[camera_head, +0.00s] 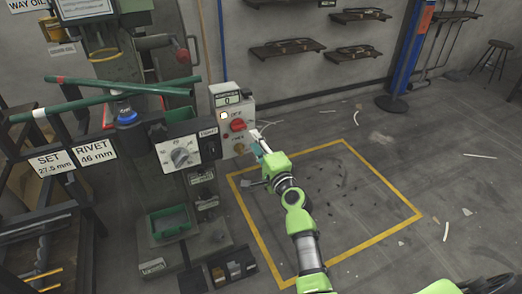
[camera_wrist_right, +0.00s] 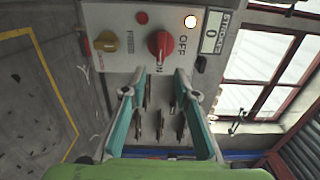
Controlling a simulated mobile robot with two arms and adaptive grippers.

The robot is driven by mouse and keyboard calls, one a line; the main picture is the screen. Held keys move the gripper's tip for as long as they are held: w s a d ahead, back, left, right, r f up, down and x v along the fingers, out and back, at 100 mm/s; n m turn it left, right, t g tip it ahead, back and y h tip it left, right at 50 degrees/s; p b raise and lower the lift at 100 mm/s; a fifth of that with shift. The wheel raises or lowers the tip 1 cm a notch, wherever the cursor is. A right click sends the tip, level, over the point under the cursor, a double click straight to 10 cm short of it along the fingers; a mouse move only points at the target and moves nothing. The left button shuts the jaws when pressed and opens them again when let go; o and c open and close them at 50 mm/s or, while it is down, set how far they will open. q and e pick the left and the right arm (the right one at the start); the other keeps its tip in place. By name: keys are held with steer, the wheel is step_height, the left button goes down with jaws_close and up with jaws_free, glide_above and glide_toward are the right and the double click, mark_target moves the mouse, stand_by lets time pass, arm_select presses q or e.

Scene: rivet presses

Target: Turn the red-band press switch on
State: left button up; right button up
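The press (camera_head: 110,50) stands at the left of the head view; one of its long green handles has a red mark near its end. Its pale control box (camera_head: 232,115) carries a red rotary switch (camera_head: 237,125). My right gripper (camera_head: 260,145) is open and empty, just in front of the box. In the wrist view its fingertips (camera_wrist_right: 160,82) are spread below the switch, apparently not touching it. My left gripper is not in view.
Beside the switch are a yellow knob (camera_wrist_right: 106,41), a lit white lamp (camera_wrist_right: 190,21) and a stroke counter (camera_wrist_right: 212,36) reading 0. A dial panel (camera_head: 180,153) juts out left of the box. The yellow-outlined floor area (camera_head: 340,190) is clear apart from small scraps.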

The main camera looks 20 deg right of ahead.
steer(key=shift+s, duration=2)
